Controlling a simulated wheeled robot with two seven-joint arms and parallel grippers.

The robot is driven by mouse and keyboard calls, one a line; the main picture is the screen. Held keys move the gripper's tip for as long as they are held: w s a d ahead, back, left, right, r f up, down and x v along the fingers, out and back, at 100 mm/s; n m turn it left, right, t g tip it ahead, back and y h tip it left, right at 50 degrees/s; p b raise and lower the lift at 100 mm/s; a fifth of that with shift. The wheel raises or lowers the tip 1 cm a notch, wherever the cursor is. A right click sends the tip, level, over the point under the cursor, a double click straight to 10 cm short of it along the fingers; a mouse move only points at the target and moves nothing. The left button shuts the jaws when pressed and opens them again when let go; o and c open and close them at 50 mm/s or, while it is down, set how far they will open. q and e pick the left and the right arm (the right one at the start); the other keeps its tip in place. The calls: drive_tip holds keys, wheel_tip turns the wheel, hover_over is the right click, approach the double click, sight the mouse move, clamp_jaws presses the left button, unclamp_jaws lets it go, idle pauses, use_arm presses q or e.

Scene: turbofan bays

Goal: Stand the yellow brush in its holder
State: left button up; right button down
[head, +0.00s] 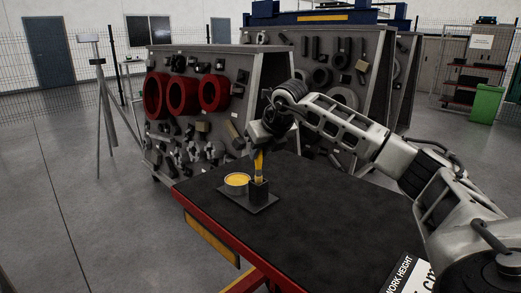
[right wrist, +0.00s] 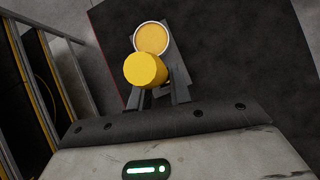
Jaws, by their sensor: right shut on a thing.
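The yellow brush (head: 259,164) is upright in my right gripper (head: 261,148), which is shut on it. The brush's lower end shows right at the mouth of the dark, box-like holder (head: 259,190). I cannot tell whether the tip is inside it or just above or in front of it. In the right wrist view the round yellow end of the brush (right wrist: 146,69) faces the camera between the fingers (right wrist: 160,96) and hides the holder's opening. My left gripper is not in view.
A round pot with yellow contents (head: 237,180) stands beside the holder, on the same dark tray (head: 248,206). The tray lies near the left edge of the black, red-edged table (head: 320,217). The tabletop to the right is clear. Grey parts racks (head: 215,115) stand behind.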

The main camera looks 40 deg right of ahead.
sight(260, 168)
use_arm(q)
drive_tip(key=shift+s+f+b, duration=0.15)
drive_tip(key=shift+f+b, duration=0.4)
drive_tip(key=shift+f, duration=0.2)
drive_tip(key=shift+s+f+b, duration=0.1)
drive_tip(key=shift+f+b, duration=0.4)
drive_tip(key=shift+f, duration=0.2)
use_arm(e)
drive_tip(key=shift+f, duration=1.45)
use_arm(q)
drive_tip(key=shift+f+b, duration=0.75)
use_arm(e)
drive_tip(key=shift+f, duration=1.05)
drive_tip(key=c, duration=1.2)
unclamp_jaws()
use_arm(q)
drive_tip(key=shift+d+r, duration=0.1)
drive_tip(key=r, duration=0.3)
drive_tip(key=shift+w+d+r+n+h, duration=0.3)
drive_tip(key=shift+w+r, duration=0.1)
use_arm(e)
drive_tip(key=v, duration=1.6)
